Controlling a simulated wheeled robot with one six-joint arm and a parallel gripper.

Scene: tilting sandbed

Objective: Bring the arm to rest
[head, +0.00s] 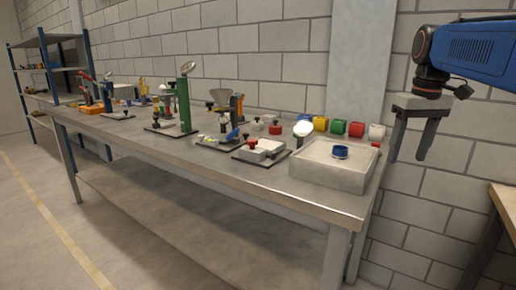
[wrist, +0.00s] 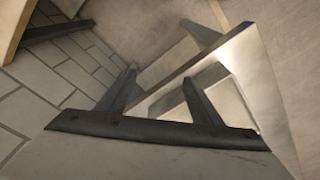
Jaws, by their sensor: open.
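My gripper (head: 412,146) hangs from my blue arm at the right of the head view, fingers pointing down. It is open and holds nothing. It is in the air to the right of the workbench (head: 240,172), apart from it.
Several devices, including a green stand (head: 184,104), line the bench to the left. A wooden table (head: 507,200) is at the right edge. A block wall (head: 290,50) is behind. Floor in front is clear.

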